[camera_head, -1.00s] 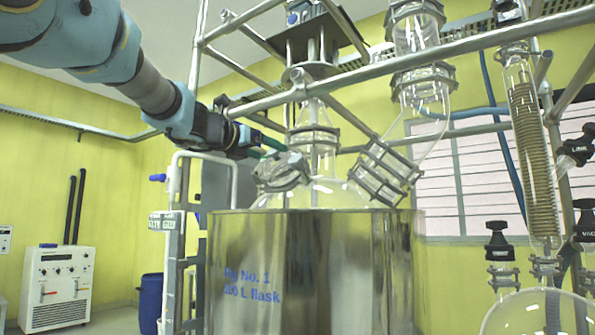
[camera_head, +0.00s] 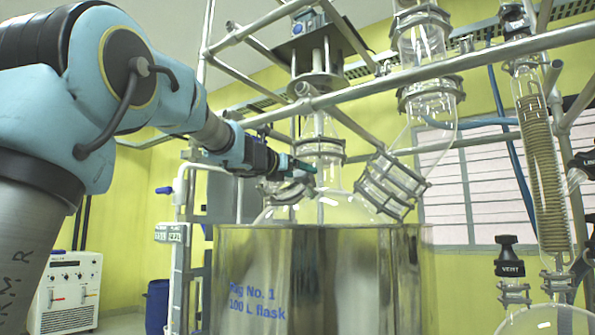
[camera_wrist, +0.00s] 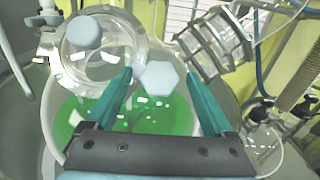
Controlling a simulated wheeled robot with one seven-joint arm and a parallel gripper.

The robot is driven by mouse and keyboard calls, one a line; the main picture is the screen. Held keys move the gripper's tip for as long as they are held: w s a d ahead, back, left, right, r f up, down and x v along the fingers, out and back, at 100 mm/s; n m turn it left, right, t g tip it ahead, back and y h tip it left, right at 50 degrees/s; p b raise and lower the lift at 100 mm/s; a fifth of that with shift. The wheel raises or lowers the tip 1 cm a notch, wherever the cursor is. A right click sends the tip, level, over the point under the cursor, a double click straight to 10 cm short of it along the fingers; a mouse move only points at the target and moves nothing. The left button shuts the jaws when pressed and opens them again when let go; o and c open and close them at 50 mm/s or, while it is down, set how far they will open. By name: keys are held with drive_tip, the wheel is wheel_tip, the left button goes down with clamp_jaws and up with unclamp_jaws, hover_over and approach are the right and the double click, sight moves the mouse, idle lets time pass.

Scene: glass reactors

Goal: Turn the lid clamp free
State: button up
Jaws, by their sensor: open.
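The round glass lid (camera_wrist: 100,62) on the flask's side neck fills the upper left of the wrist view. A grey hexagonal knob (camera_wrist: 160,79), apparently part of the lid clamp, sits at the lid's right edge. My gripper (camera_wrist: 158,73) is open, its two teal fingers on either side of this knob in the picture. I cannot tell whether they touch it. In the head view my gripper (camera_head: 305,167) is just above the grey lid clamp (camera_head: 287,192), hiding part of it. A second grey knob (camera_wrist: 83,33) shows over the lid.
The glass flask (camera_wrist: 150,117) holds green liquid and sits in a metal vessel (camera_head: 320,285). A clamped glass joint (camera_head: 391,186) stands right of the lid. A metal rail (camera_head: 430,68) crosses above. A vertical glass neck (camera_head: 319,140) stands close behind my gripper.

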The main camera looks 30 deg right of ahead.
drive_tip(key=c, duration=1.4)
